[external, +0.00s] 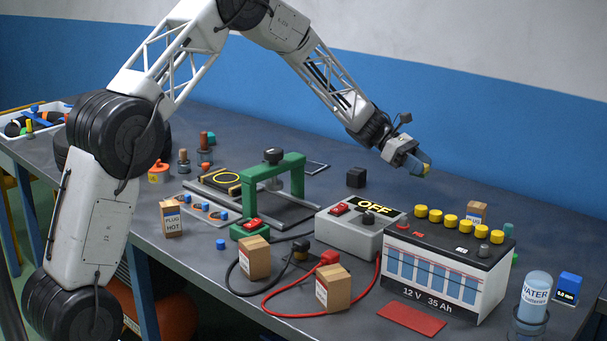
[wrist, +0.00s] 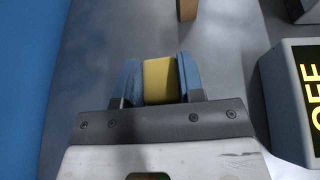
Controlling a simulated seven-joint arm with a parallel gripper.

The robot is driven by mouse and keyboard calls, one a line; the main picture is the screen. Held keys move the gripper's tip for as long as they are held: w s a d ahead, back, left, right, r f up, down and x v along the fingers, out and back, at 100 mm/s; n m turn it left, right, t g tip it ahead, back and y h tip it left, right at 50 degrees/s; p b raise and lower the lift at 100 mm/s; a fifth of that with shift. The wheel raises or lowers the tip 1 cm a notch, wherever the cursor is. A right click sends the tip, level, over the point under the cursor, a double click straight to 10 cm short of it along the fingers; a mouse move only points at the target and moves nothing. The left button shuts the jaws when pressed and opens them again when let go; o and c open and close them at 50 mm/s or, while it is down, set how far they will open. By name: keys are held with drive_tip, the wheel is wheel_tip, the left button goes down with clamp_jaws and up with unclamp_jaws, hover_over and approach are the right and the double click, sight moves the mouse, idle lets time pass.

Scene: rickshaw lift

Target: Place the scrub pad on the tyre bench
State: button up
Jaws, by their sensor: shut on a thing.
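My gripper (external: 424,164) is shut on a yellow block that looks like the scrub pad (external: 427,169). In the wrist view the yellow pad (wrist: 160,80) sits between the two blue fingers of my gripper (wrist: 160,82). The pad is held in the air above the back of the dark grey bench (external: 340,165), behind the battery. No label marks a tyre bench; I cannot tell for sure whether this bench is it. The pad's underside is hidden.
A battery with yellow caps (external: 445,265) and a grey OFF box (external: 352,235) stand in front of my gripper. A small black cube (external: 356,177) and a green press frame (external: 275,170) lie leftward. The blue wall (external: 480,120) is behind. The bench's back strip has free room.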

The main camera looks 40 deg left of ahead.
drive_tip(key=s+a+n+t, duration=0.1)
drive_tip(key=s+a, duration=0.4)
drive_tip(key=a, duration=0.7)
drive_tip(key=s+a+n+t+y, duration=0.15)
drive_tip(key=s+a, duration=0.35)
drive_tip(key=a, duration=0.8)
drive_tip(key=s+a+n+t, duration=0.15)
drive_tip(key=s+a, duration=0.25)
drive_tip(key=a, duration=0.8)
drive_tip(key=s+a, duration=0.4)
drive_tip(key=a, duration=0.1)
drive_tip(key=s+a+n+t, duration=0.1)
drive_tip(key=s+a, duration=0.4)
drive_tip(key=s+a+f+n+t+y, duration=0.1)
drive_tip(key=s+a, duration=0.3)
drive_tip(key=s, duration=0.1)
drive_tip(key=shift+s+a, duration=0.2)
drive_tip(key=shift+a, duration=0.2)
drive_tip(key=n+t+y, duration=0.1)
drive_tip(key=n+t, duration=0.1)
hover_over(150, 196)
drive_tip(key=shift+f, duration=0.25)
drive_tip(key=shift+w+f, duration=0.1)
drive_tip(key=shift+f, duration=1.9)
drive_tip(key=shift+f, duration=0.1)
drive_tip(key=shift+f, duration=1.9)
drive_tip(key=shift+f, duration=0.15)
